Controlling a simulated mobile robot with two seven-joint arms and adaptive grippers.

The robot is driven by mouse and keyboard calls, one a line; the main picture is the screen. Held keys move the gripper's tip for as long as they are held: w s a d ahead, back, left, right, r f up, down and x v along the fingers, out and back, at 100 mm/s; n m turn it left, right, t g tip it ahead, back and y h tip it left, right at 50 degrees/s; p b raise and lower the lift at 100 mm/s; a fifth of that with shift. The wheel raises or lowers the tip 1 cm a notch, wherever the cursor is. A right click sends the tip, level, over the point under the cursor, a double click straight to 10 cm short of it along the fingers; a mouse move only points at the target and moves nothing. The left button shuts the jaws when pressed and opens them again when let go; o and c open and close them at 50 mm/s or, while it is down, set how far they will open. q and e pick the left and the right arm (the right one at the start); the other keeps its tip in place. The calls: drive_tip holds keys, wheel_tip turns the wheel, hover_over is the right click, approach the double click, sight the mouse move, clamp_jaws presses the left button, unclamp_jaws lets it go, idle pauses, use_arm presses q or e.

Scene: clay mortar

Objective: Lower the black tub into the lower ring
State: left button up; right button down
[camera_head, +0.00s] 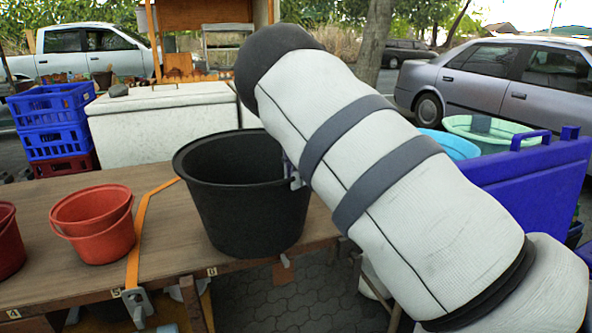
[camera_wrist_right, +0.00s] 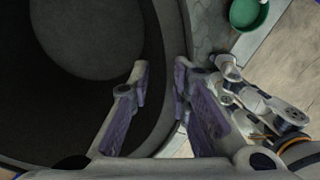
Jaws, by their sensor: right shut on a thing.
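The black tub (camera_head: 245,205) is upright and empty over the right part of the wooden table in the head view. Its base is near the table's front edge; I cannot tell whether it rests on the table or hangs just above. My right gripper (camera_head: 292,177) is shut on the tub's right wall, mostly hidden by my forearm. In the right wrist view, the gripper's fingers (camera_wrist_right: 162,76) straddle the wall of the tub, whose dark inside (camera_wrist_right: 90,35) fills the left. I cannot make out the lower ring. My left gripper is not in view.
Stacked red buckets (camera_head: 95,228) and an orange strap (camera_head: 140,235) lie left of the tub on the wooden table (camera_head: 165,235). A white chest (camera_head: 165,120) and blue crates (camera_head: 58,120) stand behind. A blue bin (camera_head: 530,190) is at the right. A green bowl shows in the wrist view (camera_wrist_right: 248,14).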

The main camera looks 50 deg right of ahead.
drive_tip(key=shift+s+a, duration=0.2)
drive_tip(key=shift+s, duration=0.15)
drive_tip(key=shift+f, duration=0.1)
drive_tip(key=c, duration=1.4)
unclamp_jaws()
drive_tip(key=shift+w, duration=0.1)
wheel_tip(320, 180, up, 12)
drive_tip(key=shift+r, duration=0.1)
